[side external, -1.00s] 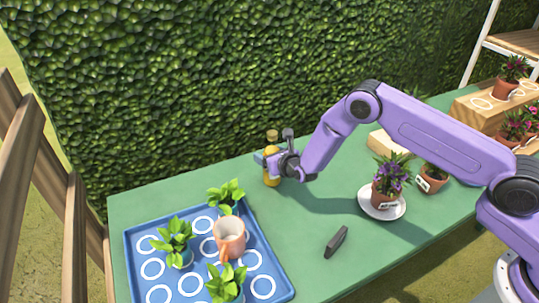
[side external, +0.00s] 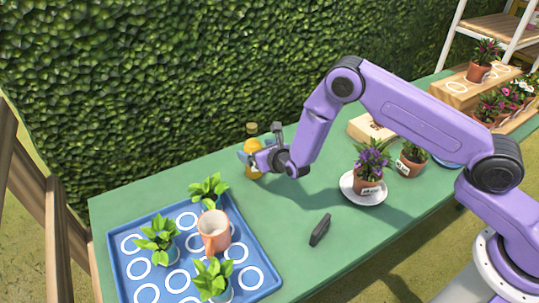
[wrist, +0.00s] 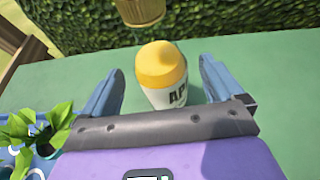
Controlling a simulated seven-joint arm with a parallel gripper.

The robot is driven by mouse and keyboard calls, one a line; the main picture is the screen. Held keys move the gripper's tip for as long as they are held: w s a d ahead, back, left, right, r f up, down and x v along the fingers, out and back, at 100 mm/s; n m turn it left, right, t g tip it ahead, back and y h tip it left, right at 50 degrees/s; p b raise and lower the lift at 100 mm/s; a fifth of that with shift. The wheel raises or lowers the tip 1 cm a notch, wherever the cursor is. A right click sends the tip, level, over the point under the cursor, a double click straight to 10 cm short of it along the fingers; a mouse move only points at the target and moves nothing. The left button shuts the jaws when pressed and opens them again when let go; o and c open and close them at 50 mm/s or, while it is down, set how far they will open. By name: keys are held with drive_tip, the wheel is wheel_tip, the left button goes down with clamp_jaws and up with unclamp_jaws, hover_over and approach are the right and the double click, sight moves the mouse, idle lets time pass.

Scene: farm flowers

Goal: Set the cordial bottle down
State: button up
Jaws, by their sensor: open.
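The cordial bottle (side external: 254,170), with yellow contents and a gold-brown cap, stands upright at the back of the green table, near the hedge. In the wrist view its yellow body and white label (wrist: 162,78) show between my fingers, with the cap-like gold piece at the top edge. My gripper (side external: 251,157) is open around the bottle at table height. In the wrist view (wrist: 164,70) there is a gap between the bottle and each blue finger. In the side view the gripper partly hides the bottle, and its base is hard to see.
A blue tray (side external: 252,255) at the front left holds several green plants and an orange mug (side external: 214,231). A dark block (side external: 320,230) lies mid-table. A potted purple flower (side external: 370,168) stands on a white saucer (side external: 349,190). More pots and a wooden box stand right.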

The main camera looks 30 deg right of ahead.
drive_tip(key=v, duration=0.7)
drive_tip(key=shift+s, duration=0.25)
drive_tip(key=shift+r, duration=0.1)
drive_tip(key=shift+r, duration=0.1)
drive_tip(key=s+d+r+m+g+h, duration=0.3)
drive_tip(key=s+d+r+m+h, duration=0.6)
drive_tip(key=d+r+m, duration=0.45)
drive_tip(key=s+r+m+g+y, duration=0.1)
drive_tip(key=s+m+g+y, duration=0.1)
drive_tip(key=s, duration=0.8)
drive_tip(key=s+r+m+g+y, duration=0.2)
drive_tip(key=s+m+g+y, duration=0.1)
drive_tip(key=s, duration=0.7)
drive_tip(key=s+d+r+m+g+y, duration=0.1)
drive_tip(key=s+m+g+y, duration=0.2)
drive_tip(key=s, duration=0.7)
drive_tip(key=m+g, duration=0.2)
drive_tip(key=shift+m, duration=0.35)
drive_tip(key=shift+s+r, duration=0.1)
drive_tip(key=shift+r, duration=0.05)
